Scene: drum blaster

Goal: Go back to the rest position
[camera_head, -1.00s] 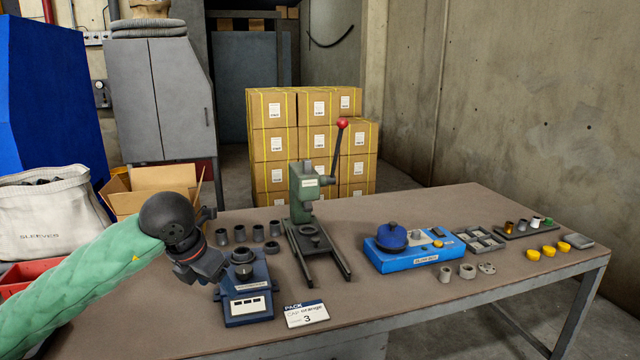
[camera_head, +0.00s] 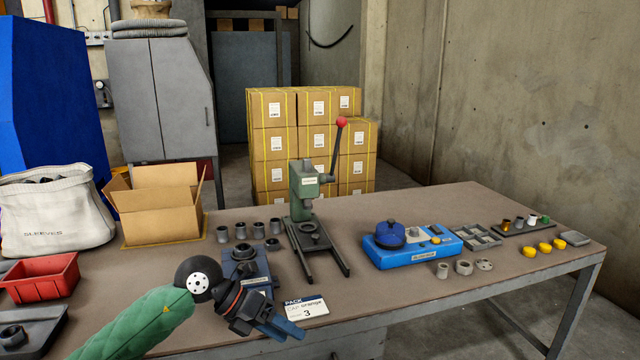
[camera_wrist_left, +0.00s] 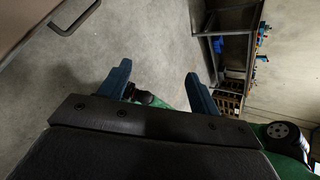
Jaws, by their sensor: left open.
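My left gripper (camera_head: 285,330) is in the lower middle of the head view, in front of the dark blue fixture (camera_head: 246,268) and near the table's front edge. It hides part of that fixture. In the left wrist view its two blue fingers (camera_wrist_left: 158,84) stand apart with nothing between them, above bare concrete floor. My right gripper is not in the head view.
The table (camera_head: 440,215) holds a green press (camera_head: 304,190), a blue box (camera_head: 405,256), several grey sleeves, yellow caps (camera_head: 544,248) and a pack card (camera_head: 306,307). A cardboard box (camera_head: 162,205), a red bin (camera_head: 40,278) and a sack (camera_head: 55,215) stand at left.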

